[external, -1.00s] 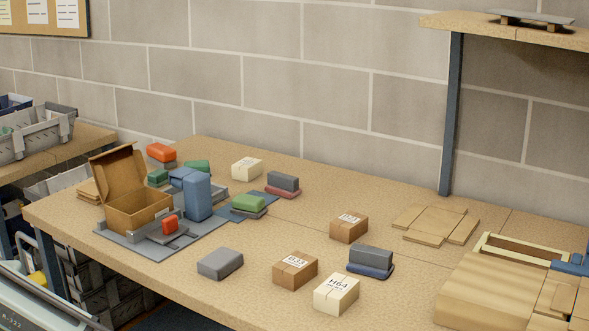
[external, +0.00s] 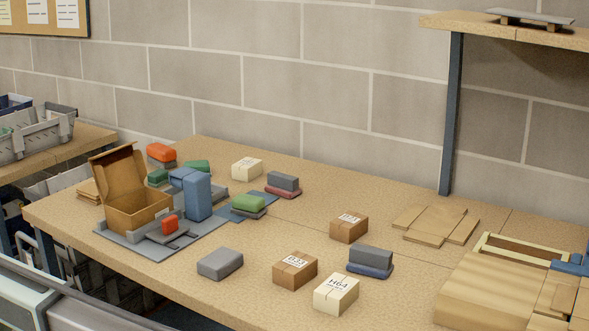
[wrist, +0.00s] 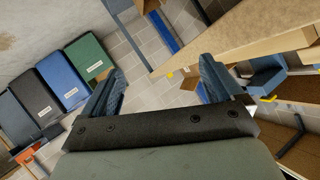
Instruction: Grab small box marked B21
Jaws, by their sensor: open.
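I cannot read B21 with certainty on any box. A small brown box (external: 349,228) with a white label too blurred to read sits mid-table. Another brown box (external: 295,269), its label looking like B33, is nearer the front edge. A cream box (external: 336,294) marked H64 is beside it, and a cream box (external: 247,169) with an unreadable label is farther back. My gripper (wrist: 160,88) is open and empty in the wrist view, its two blue-grey fingers apart. It is not visible in the external view, and no labelled small box shows in the wrist view.
The table (external: 270,235) also holds an open carton (external: 140,212), a grey block (external: 220,263), stacked grey and blue blocks (external: 370,262) and flat wood pieces (external: 436,225). A shelf post (external: 452,115) rises at the back. Green and blue bins (wrist: 62,82) show in the wrist view.

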